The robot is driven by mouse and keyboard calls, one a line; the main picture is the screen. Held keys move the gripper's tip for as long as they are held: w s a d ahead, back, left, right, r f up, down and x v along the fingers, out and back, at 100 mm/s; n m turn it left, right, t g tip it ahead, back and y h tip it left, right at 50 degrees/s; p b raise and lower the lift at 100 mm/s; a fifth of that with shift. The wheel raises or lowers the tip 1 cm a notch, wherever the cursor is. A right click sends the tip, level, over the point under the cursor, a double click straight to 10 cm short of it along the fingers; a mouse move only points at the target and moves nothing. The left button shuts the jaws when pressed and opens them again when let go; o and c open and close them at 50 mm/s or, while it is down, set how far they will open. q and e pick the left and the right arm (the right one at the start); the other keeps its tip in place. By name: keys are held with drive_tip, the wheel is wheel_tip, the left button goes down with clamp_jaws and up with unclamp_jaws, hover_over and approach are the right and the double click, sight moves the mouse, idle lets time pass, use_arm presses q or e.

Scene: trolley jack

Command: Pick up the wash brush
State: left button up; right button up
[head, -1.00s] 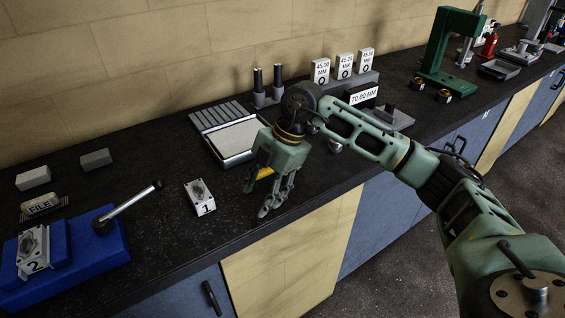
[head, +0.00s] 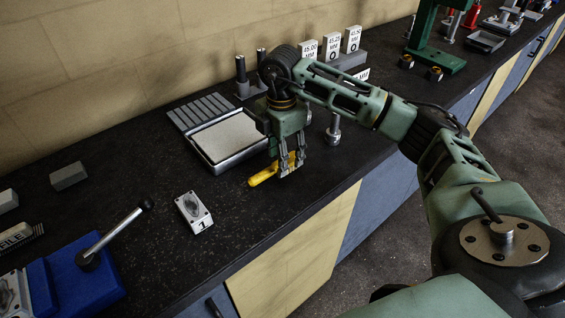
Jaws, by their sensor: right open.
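A yellow-handled object, which looks like the wash brush (head: 264,176), lies on the dark bench top in front of the shallow tray. My right gripper (head: 287,172) points down over its right part, with the fingers around or just beside it. The gripper is open. The fingers hide part of the brush, and I cannot tell if they touch it. My left gripper is not in view.
A tray with a pale pad (head: 228,139) is just behind the gripper. A metal block marked 1 (head: 194,212) lies to the left, and a blue fixture with a lever (head: 85,275) is farther left. A small metal post (head: 333,131) stands close on the right. The front bench edge is near.

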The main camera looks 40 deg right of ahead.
sight(276, 171)
drive_tip(key=f, duration=0.1)
drive_tip(key=f+p, duration=0.1)
drive_tip(key=shift+w+a+f, duration=0.15)
drive_tip(key=shift+a+f, duration=0.15)
drive_tip(key=shift+f, duration=0.7)
drive_tip(key=c, duration=0.9)
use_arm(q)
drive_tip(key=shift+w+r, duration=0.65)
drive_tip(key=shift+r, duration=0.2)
use_arm(e)
clamp_jaws()
drive_tip(key=shift+w, duration=0.1)
